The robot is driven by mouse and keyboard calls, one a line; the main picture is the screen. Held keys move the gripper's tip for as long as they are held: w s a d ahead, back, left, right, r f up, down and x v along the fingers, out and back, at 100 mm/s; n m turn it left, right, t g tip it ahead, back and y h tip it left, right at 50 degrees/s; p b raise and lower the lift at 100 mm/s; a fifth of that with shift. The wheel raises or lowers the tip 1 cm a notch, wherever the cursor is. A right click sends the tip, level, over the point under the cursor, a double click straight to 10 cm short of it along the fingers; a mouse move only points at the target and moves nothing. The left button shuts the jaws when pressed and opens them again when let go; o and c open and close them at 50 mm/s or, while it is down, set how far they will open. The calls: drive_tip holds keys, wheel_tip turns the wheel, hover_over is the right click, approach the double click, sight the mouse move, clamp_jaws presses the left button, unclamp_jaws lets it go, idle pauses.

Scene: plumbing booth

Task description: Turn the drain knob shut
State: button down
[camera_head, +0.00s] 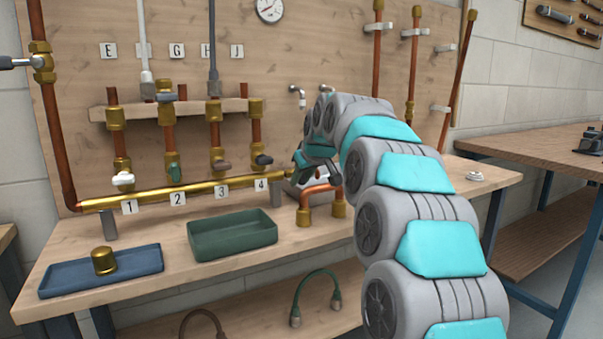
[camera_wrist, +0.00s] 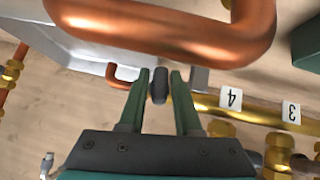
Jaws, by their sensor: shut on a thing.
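My gripper (camera_wrist: 160,78) shows in the wrist view with its two green fingers on either side of a small dark grey knob (camera_wrist: 159,88). It is shut on this knob, which stands upright between the fingertips, near the end of the brass manifold pipe (camera_wrist: 262,109) by label 4. In the head view my gripper (camera_head: 303,160) is at the right end of the brass manifold (camera_head: 150,195). There the knob is hidden by my gripper and arm, and its exact turn angle cannot be told.
A bent copper pipe (camera_wrist: 170,38) passes close beyond the fingertips, with a whitish box (camera_wrist: 62,45) behind it. A green tray (camera_head: 232,240) and a blue tray (camera_head: 75,280) lie in front.

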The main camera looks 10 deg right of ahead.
drive_tip(key=shift+a+r+m+y+p, duration=0.1)
drive_tip(key=shift+m+y+p, duration=0.25)
drive_tip(key=shift+y, duration=0.25)
drive_tip(key=c, duration=0.8)
unclamp_jaws()
drive_tip(key=shift+b+v, duration=0.45)
drive_tip(key=shift+v, duration=3.4)
drive_tip(key=shift+w+r, duration=0.1)
